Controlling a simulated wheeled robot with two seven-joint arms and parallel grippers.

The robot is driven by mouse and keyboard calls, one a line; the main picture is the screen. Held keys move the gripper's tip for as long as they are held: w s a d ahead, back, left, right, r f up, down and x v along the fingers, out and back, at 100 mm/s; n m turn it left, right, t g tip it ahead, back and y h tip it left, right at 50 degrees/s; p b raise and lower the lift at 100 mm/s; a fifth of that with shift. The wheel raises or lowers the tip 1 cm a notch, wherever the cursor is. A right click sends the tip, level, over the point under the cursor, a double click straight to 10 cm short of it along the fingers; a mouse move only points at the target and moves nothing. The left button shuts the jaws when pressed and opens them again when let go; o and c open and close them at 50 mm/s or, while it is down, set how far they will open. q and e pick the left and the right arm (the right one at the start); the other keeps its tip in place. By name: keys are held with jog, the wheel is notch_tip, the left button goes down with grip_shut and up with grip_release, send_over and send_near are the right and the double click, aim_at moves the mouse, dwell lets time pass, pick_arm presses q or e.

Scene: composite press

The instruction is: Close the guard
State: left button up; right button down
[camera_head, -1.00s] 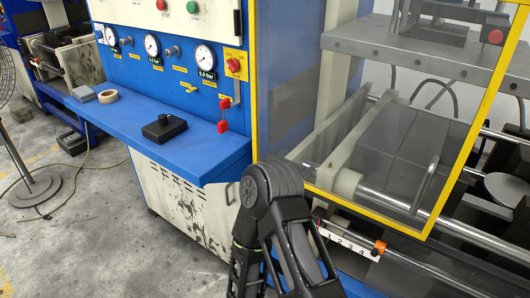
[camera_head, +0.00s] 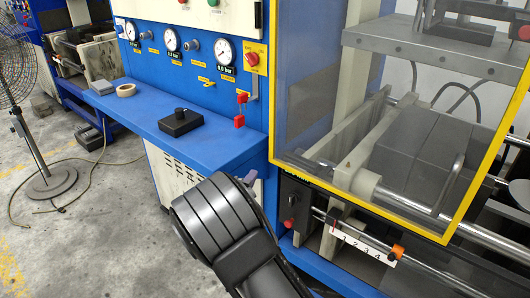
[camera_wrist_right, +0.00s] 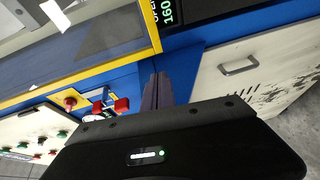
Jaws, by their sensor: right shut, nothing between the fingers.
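The guard is a clear panel in a yellow frame (camera_head: 462,224) in front of the press at the right of the head view. A bar handle (camera_head: 440,187) shows near its lower right. I cannot tell whether it is fully closed. In the right wrist view, part of the guard's yellow frame (camera_wrist_right: 75,75) crosses the upper left. My right gripper (camera_head: 250,178) is mostly hidden behind my own arm in the head view, left of the guard's lower left corner. Its fingers (camera_wrist_right: 158,92) are shut and empty in the right wrist view, apart from the frame. My left gripper is not in view.
A blue shelf (camera_head: 145,118) left of the guard holds a black box with a knob (camera_head: 180,122) and a tape roll (camera_head: 126,90). A red knob (camera_head: 239,121) stands at its right end. Rods and a numbered scale (camera_head: 362,246) lie below the guard. A fan stands left.

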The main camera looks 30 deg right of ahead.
jog(key=shift+h, duration=0.8)
jog(key=r, duration=0.4)
jog(key=shift+d+r, duration=0.1)
jog(key=shift+d, duration=0.3)
jog(key=p+x, duration=0.1)
jog(key=x, duration=0.9)
jog(key=shift+s+d+f, duration=0.1)
jog(key=shift+f, duration=0.1)
